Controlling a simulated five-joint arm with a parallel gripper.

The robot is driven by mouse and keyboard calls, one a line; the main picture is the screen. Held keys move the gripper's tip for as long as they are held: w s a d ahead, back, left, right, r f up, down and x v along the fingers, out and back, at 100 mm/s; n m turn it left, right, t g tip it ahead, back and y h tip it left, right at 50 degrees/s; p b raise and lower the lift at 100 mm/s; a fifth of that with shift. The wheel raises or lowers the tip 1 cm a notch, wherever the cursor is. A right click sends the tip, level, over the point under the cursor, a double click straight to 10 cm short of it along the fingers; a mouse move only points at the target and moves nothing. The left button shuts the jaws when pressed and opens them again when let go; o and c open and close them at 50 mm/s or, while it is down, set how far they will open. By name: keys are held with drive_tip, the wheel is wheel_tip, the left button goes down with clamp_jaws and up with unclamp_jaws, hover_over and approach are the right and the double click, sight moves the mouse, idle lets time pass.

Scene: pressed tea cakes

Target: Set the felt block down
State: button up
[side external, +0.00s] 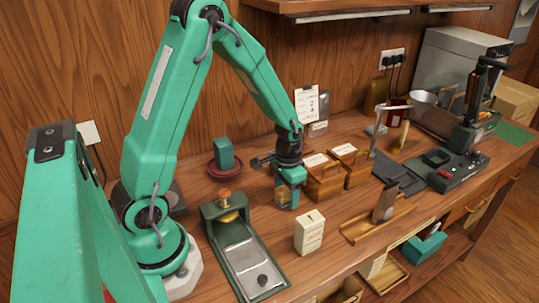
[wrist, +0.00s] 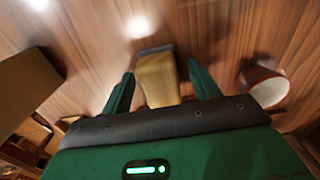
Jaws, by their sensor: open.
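My gripper (side external: 289,203) is low over the middle of the bench in the side view, its fingers pointing down. In the wrist view my gripper (wrist: 160,70) has its two green fingers apart. A tan block with a dark grey end (wrist: 157,80), which looks like the felt block, lies between them, with a gap showing on each side. In the side view only a small yellowish part of it (side external: 280,187) shows beside the fingers. Its underside is hidden, so I cannot tell fully how it rests on the wood.
A green block (side external: 224,152) stands on a dark red dish (side external: 213,168) behind. A green press with a metal tray (side external: 245,262) is at front left. A cream box (side external: 309,235) stands in front. Wooden boxes (side external: 326,186) are close on the right. A reddish cup (wrist: 265,88) is right of my fingers.

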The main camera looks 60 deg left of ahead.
sight(287, 189)
wheel_tip(287, 189, up, 12)
idle(0.7)
drive_tip(key=shift+r, duration=0.1)
idle(0.4)
drive_tip(key=s+d+r+t, duration=0.2)
drive_tip(key=s+d+r, duration=0.1)
drive_tip(key=s+r, duration=0.3)
drive_tip(key=s+d+r+t, duration=0.3)
drive_tip(key=s+r, duration=0.2)
drive_tip(key=s, duration=0.2)
drive_tip(key=shift+s+r+t, duration=0.25)
drive_tip(key=shift+r+t, duration=0.05)
drive_tip(key=shift+r, duration=0.1)
